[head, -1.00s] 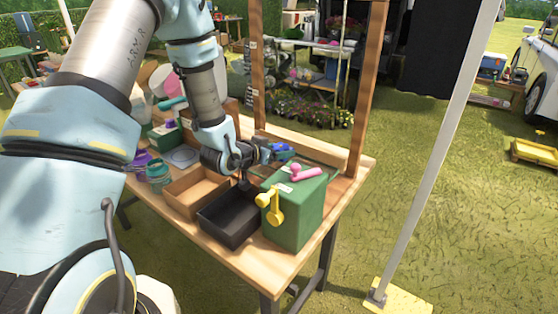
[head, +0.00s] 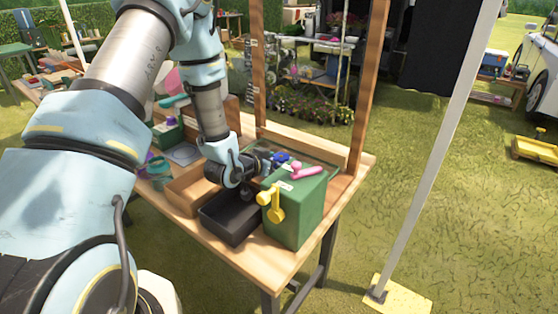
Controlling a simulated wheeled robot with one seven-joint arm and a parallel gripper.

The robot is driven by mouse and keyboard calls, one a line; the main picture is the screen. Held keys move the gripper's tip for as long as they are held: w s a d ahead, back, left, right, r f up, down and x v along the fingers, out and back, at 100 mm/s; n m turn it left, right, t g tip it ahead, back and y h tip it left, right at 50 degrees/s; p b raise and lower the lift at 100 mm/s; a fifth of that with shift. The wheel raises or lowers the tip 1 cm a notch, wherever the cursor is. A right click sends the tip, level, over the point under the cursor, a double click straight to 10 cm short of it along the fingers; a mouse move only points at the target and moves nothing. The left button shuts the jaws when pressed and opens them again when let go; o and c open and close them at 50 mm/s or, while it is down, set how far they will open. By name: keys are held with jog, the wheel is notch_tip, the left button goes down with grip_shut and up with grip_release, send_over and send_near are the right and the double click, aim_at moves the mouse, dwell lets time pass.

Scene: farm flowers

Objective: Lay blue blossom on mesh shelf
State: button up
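A small blue thing (head: 281,157), which looks like the blue blossom, is at the far side of the workbench, behind the green box. My gripper (head: 268,162) points right at it, just above the black tray and beside the green box. Its fingers are small and partly hidden, so I cannot tell whether they are open or touch the blossom. A metal rack with shelves (head: 322,83) stands on the grass behind the bench. I cannot tell whether it is the mesh shelf.
The green box (head: 303,215) carries a pink piece (head: 307,170) on top and a yellow piece (head: 275,210) at its front. An open black tray (head: 228,228) and a brown tray (head: 183,196) lie to its left. Wooden posts (head: 367,85) rise from the bench.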

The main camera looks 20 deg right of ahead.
jog(key=shift+r, duration=0.2)
jog(key=shift+s+a, duration=0.15)
jog(key=shift+a, duration=0.15)
jog(key=v, duration=1.1)
jog(key=shift+r, duration=0.15)
jog(key=shift+a, duration=0.2)
